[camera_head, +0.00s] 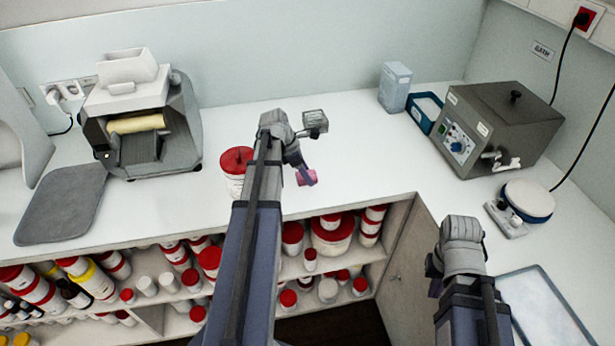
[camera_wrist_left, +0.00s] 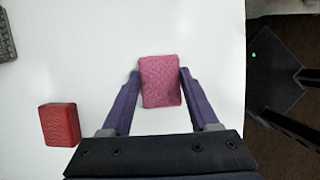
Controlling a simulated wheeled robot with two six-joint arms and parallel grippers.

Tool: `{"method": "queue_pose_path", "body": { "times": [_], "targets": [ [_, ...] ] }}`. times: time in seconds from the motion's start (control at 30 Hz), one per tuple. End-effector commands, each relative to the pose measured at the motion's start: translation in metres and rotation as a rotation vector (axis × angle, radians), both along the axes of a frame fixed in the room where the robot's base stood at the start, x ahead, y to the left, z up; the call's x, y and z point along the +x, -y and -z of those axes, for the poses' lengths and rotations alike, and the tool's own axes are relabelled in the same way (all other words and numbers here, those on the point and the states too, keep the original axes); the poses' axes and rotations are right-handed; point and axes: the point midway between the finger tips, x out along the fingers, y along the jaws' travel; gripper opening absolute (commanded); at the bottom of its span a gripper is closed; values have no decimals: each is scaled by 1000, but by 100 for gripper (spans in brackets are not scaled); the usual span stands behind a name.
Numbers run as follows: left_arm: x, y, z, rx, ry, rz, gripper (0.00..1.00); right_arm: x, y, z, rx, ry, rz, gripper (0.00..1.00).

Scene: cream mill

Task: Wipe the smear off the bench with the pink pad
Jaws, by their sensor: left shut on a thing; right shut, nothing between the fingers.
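The pink pad (camera_head: 306,177) is in my left gripper (camera_head: 302,171), close to the bench's front edge. In the left wrist view the pink pad (camera_wrist_left: 160,82) sits between the two purple fingers, which are shut on it. I cannot tell whether it touches the bench (camera_head: 365,140). My right gripper (camera_head: 434,284) is shut and empty at the lower right, partly hidden by its own arm. I see no smear on the bare bench; my left arm covers part of it.
A red block (camera_wrist_left: 59,124) lies beside the pad in the wrist view. A red-lidded jar (camera_head: 234,184) stands left of my left arm. A roller machine (camera_head: 150,130) and grey mat (camera_head: 62,207) are at left, a metal bath (camera_head: 495,125) at right.

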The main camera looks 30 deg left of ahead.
Motion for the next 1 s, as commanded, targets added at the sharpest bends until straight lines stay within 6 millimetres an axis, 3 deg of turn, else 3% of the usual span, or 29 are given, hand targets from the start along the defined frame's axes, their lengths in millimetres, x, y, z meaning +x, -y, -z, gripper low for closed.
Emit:
{"method": "queue_pose_path", "body": {
  "times": [0.6, 1.0],
  "targets": [
    [28, -28, -1, 7, 3, -4, 16, 0, 0, -1, 0, 0, 0, 0],
    [28, -28, -3, 5, 2, -2, 16, 0, 0, -3, 0, 0, 0, 0]
  ]
}}
